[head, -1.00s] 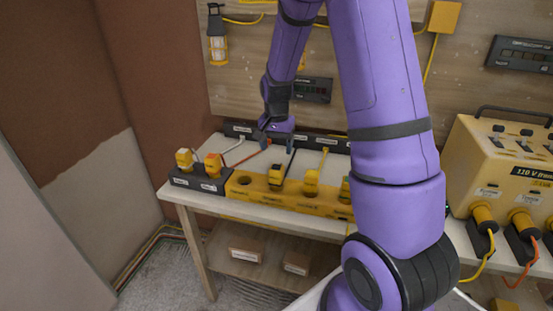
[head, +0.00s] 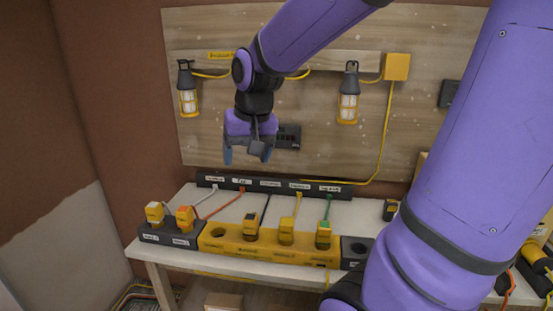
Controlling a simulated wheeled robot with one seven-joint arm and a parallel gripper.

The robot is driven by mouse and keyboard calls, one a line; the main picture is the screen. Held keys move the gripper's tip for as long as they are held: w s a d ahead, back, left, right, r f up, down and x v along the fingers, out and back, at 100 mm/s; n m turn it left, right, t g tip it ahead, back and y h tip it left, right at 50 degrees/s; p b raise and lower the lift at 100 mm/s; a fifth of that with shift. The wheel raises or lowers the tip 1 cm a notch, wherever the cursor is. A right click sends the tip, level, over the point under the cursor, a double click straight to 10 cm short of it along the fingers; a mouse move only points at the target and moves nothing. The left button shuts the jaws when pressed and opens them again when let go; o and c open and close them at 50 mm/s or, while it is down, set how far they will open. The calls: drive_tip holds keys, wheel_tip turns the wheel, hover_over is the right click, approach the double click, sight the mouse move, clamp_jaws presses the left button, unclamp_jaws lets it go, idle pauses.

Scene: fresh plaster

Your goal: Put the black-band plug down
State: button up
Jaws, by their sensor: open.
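The plug with the dark cable and dark band (head: 251,228) stands upright in the yellow block (head: 270,252) on the bench, just right of an empty round hole. I take it as the black-band plug; the band is small in this view. My gripper (head: 247,158) is open and empty, fingers pointing down, high above the bench in front of the wooden board. It is well clear of the plug. A yellow-cable plug (head: 286,230) and a green-cable plug (head: 323,236) stand in the same block to the right.
Two plugs, white-cable (head: 154,213) and orange-cable (head: 185,217), stand in the black block (head: 165,238) at left. A dark block (head: 354,260) adjoins the yellow one at right. A labelled black strip (head: 275,186) runs along the back. Lamps (head: 187,100) hang on the board.

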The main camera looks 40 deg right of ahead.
drive_tip(key=s+a+r+n+t, duration=0.1)
drive_tip(key=s+a+r+n, duration=0.1)
drive_tip(key=s, duration=0.5)
drive_tip(key=s+a+r+n+t, duration=0.1)
drive_tip(key=s+a+r+n, duration=0.1)
drive_tip(key=s, duration=0.4)
drive_tip(key=shift+s+r, duration=0.3)
drive_tip(key=shift+s, duration=0.05)
